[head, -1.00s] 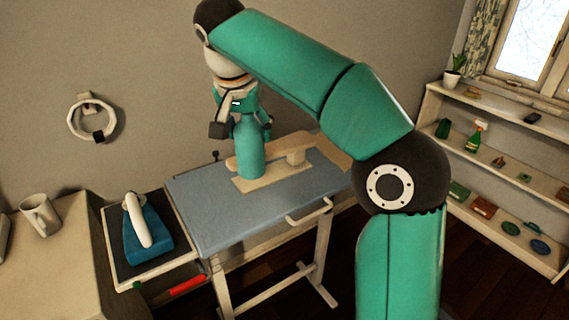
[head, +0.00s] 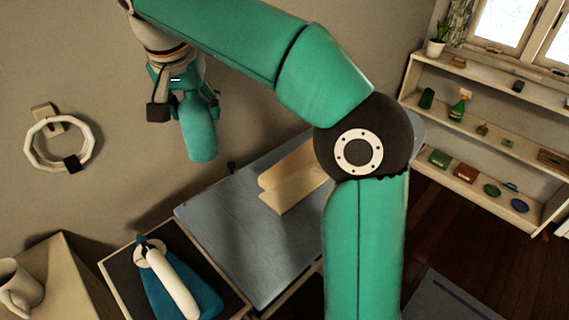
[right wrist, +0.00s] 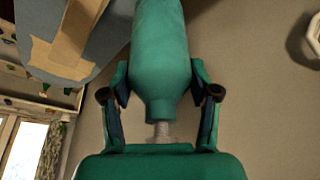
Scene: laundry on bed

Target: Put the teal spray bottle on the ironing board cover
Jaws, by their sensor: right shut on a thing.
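The teal spray bottle (head: 198,137) is held in my right gripper (head: 183,106), slightly tilted with its base downward. It appears in the air, against the wall beyond the back left corner of the ironing board. The right wrist view shows both fingers of the gripper (right wrist: 160,88) closed around the narrowing shoulder of the bottle (right wrist: 160,45). The grey-blue ironing board cover (head: 225,220) lies below and to the right of the bottle, partly hidden by my right arm. A clear gap shows between bottle and cover. My left gripper is not in view.
A pale wooden sleeve board (head: 292,182) stands on the cover. A mug (head: 20,287) stands farther left. Shelves (head: 480,130) with several items are at right. The cover's left part is clear.

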